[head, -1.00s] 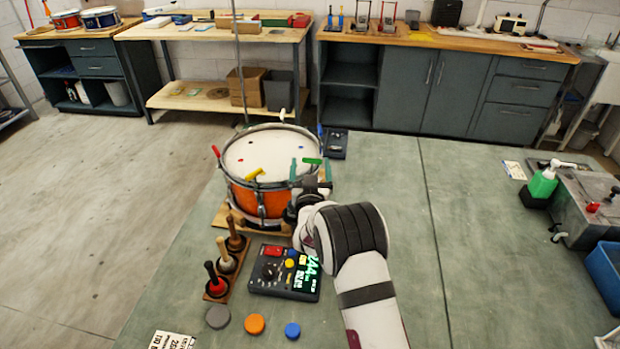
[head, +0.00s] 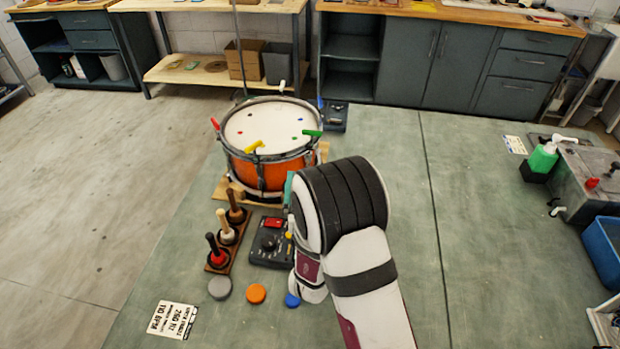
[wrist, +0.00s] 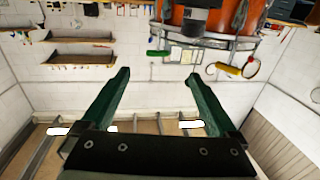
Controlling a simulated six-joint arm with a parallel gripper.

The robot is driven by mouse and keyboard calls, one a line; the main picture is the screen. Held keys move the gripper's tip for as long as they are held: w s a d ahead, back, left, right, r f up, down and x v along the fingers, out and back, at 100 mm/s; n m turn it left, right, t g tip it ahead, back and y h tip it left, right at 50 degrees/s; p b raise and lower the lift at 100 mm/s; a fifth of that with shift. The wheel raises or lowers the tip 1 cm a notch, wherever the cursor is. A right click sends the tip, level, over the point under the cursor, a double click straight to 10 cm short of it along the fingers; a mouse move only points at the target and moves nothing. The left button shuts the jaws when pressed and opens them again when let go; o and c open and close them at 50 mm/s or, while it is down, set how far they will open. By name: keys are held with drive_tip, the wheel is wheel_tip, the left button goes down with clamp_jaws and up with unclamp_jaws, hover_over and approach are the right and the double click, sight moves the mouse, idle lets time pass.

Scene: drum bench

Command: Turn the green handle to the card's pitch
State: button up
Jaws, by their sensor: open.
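The orange drum (head: 262,173) stands on a wooden base with coloured handles around its rim. The green handle (head: 312,133) is at the rim's right side. In the wrist view the green handle (wrist: 158,53) shows near the top, beyond and apart from my fingertips. My gripper (wrist: 158,74) is open and empty, with green fingers spread. In the head view my arm hides most of it; only a teal sliver shows right of the drum. The card (head: 173,319) lies at the front left and appears to read about 250 HZ and 110 BPM; its top line is hard to read.
A yellow handle (head: 254,147) and red handle (head: 214,124) sit on the rim. A mallet rack (head: 218,258) and control box (head: 264,250) stand in front of the drum; my arm covers the box's display. Coloured discs lie nearby. The table's right middle is clear.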

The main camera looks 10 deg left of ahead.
drive_tip(key=s+d+r+m+g+h, duration=0.1)
drive_tip(key=s+d+r+m+g, duration=0.1)
drive_tip(key=s+d+m+g, duration=0.4)
drive_tip(key=s+d+r+n+g+h, duration=0.1)
drive_tip(key=s+d+g, duration=0.4)
drive_tip(key=s, duration=0.5)
drive_tip(key=s+d+n+g, duration=0.1)
drive_tip(key=s+d+g, duration=0.4)
drive_tip(key=s, duration=0.6)
drive_tip(key=d+r+n+h, duration=0.2)
drive_tip(key=d+n+h, duration=0.2)
drive_tip(key=d+n, duration=0.15)
drive_tip(key=w+r+n+t+h, duration=0.35)
drive_tip(key=w+n, duration=0.55)
drive_tip(key=w, duration=0.3)
drive_tip(key=n+t+y, duration=0.6)
drive_tip(key=n+t, duration=0.2)
drive_tip(key=n, duration=1.5)
approach(311, 133)
drive_tip(key=x, duration=1)
drive_tip(key=shift+w+f, duration=0.1)
drive_tip(key=shift+w, duration=0.2)
